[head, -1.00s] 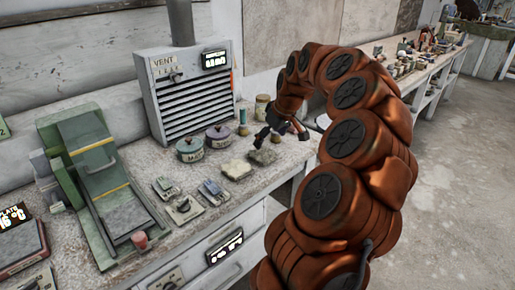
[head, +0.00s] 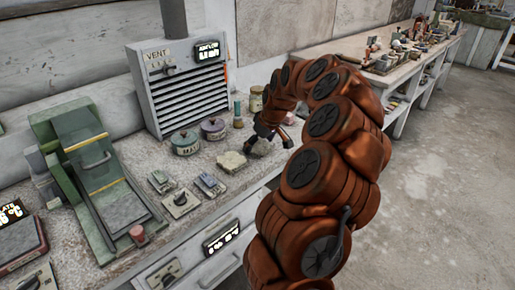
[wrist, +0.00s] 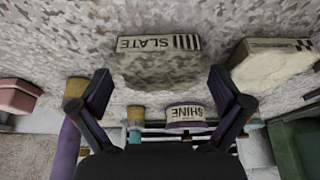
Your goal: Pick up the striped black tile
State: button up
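A rough dark grey-green stone piece (wrist: 160,70) lies on the bench in the middle of the wrist view. Its edge label reads SLATE, upside down, with black and white stripes beside the word. In the head view the dark piece (head: 257,149) is partly covered by my gripper (head: 268,131). In the wrist view my gripper (wrist: 159,80) is open and empty. Its two fingers stand wide apart, one on each side of the slate piece in the picture. I cannot tell whether they touch it.
A pale stone (head: 231,162) with a checkered label (wrist: 272,62) lies close beside the slate. Lidded pots (head: 185,142), the purple one marked SHINE (wrist: 185,113), and jars (head: 256,99) stand behind. Small switch boxes (head: 180,202) and a green press (head: 95,170) are to the left.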

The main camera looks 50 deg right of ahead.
jog(key=c, duration=1.4)
jog(key=shift+r, duration=0.15)
